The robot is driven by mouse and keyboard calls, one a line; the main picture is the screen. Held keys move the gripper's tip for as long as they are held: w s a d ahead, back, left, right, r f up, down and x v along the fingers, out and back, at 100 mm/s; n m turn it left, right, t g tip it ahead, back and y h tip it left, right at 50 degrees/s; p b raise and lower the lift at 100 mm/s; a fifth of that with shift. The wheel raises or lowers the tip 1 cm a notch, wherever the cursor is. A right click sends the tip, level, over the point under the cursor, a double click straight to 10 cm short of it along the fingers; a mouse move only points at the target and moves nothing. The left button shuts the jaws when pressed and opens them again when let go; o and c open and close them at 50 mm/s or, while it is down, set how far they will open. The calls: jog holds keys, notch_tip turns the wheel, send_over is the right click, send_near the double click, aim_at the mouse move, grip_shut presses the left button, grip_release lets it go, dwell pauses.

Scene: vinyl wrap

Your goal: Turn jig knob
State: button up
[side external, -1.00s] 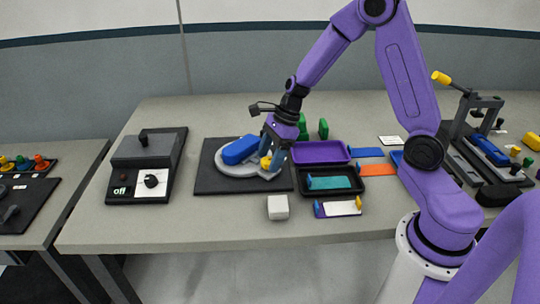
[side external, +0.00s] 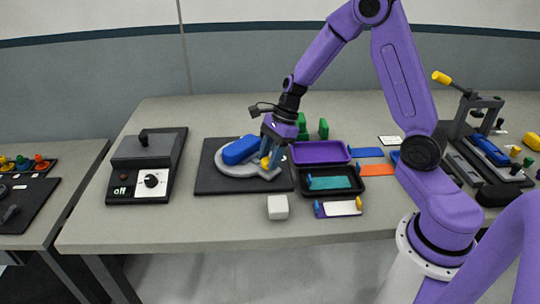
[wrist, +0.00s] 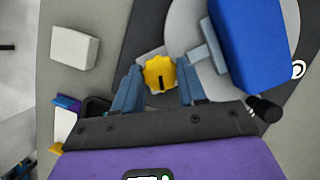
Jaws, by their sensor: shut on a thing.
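The jig stands on a black mat (side external: 215,186). It has a round grey base (side external: 232,171) with a blue block (side external: 240,149) on it, also seen in the wrist view (wrist: 250,45). The yellow scalloped knob (wrist: 159,74) with a dark pointer line sits at the jig's edge. My gripper (wrist: 157,87) is shut on the knob, with one blue-grey finger on each side of it. In the side external view my gripper (side external: 269,158) reaches down at the jig's right side and mostly hides the knob.
A purple tray (side external: 320,152) and a black tray with a teal strip (side external: 330,183) lie right of the mat. A white block (side external: 278,207) sits in front. A control box (side external: 147,150) reading "off" stands left. A clamp press (side external: 485,140) is at far right.

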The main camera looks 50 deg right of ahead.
jog(key=n+g, duration=0.1)
jog(key=n, duration=0.1)
jog(key=n+g, duration=0.1)
jog(key=n, duration=0.2)
jog(key=shift+w, duration=0.2)
jog(key=n+g, duration=0.1)
jog(key=n, duration=0.2)
jog(key=n+g, duration=0.1)
jog(key=n, duration=0.2)
jog(key=shift+w+a+h, duration=0.1)
jog(key=shift+h, duration=0.2)
jog(key=n+h, duration=0.1)
jog(key=n, duration=0.1)
jog(key=n+g, duration=0.1)
jog(key=n, duration=0.2)
jog(key=shift+w+a+h, duration=0.1)
jog(key=shift+h, duration=0.3)
jog(key=n+h, duration=0.1)
jog(key=n, duration=0.4)
jog(key=shift+a+g+h, duration=0.1)
jog(key=shift+g+h, duration=0.2)
jog(key=shift+h, duration=0.1)
jog(key=o, duration=1.1)
jog(key=shift+r, duration=0.1)
jog(key=v, duration=1.7)
jog(key=shift+w+r, duration=0.1)
jog(key=shift+w, duration=0.05)
